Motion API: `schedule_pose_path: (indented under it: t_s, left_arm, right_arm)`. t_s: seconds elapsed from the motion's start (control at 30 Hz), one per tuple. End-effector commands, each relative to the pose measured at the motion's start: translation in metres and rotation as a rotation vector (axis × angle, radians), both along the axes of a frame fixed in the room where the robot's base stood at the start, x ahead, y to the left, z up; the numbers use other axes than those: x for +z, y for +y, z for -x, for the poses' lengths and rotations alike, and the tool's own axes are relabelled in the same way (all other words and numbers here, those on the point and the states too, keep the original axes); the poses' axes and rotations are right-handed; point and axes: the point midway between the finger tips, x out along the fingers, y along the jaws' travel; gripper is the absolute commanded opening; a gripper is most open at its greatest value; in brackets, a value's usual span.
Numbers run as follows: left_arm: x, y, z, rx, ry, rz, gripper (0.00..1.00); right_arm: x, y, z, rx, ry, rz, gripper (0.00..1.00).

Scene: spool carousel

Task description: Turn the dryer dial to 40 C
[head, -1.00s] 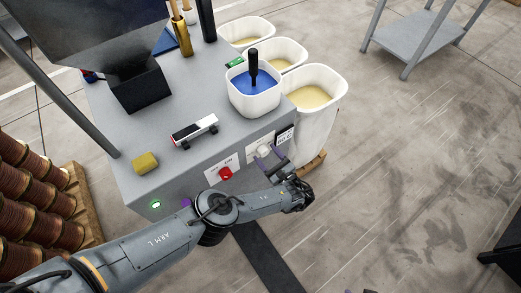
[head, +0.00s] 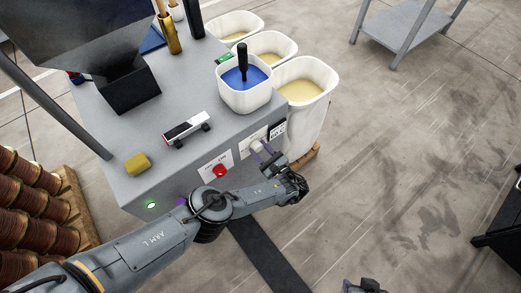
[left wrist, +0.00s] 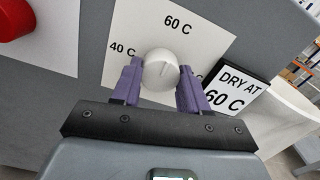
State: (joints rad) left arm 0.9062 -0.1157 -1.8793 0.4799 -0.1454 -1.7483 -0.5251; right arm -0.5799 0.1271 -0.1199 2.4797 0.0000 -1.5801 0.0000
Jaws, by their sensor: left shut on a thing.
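The dryer dial (left wrist: 160,69) is a round white knob on a white plate (left wrist: 205,22) marked 40 C at its left and 60 C at its top. A third mark at the right is mostly hidden by a finger. My left gripper (left wrist: 160,82) is shut on the dial, one purple finger on each side. A short dark line shows on the knob's face; which mark it points to is hard to tell. In the head view my left gripper (head: 266,154) reaches the machine's front panel. A bit of my right gripper (head: 366,286) shows at the bottom edge.
A sign (left wrist: 236,88) beside the dial reads DRY AT 60 C. A red button (head: 221,171) sits left of the dial. White bins (head: 306,92) of pale material stand right of the machine. A tub of blue material (head: 245,97) stands on top. Open floor lies to the right.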

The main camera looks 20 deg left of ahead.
Motion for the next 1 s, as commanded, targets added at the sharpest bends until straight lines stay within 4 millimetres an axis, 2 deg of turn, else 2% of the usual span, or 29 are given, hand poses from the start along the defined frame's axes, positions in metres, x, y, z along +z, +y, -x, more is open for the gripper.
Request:
schedule_pose_path:
  t_s: [0.37,1.0]
  left_arm:
    - [-0.0003,0.0005,-0.0001,0.001,-0.168,0.099,0.13]
    - [0.0002,0.0005,-0.0006,0.001,-0.687,0.405,0.13]
  right_arm:
    - [-0.0002,0.0021,-0.0001,-0.006,0.0,-0.009,0.43]
    - [-0.0002,0.0015,0.0,-0.004,0.0,-0.007,0.43]
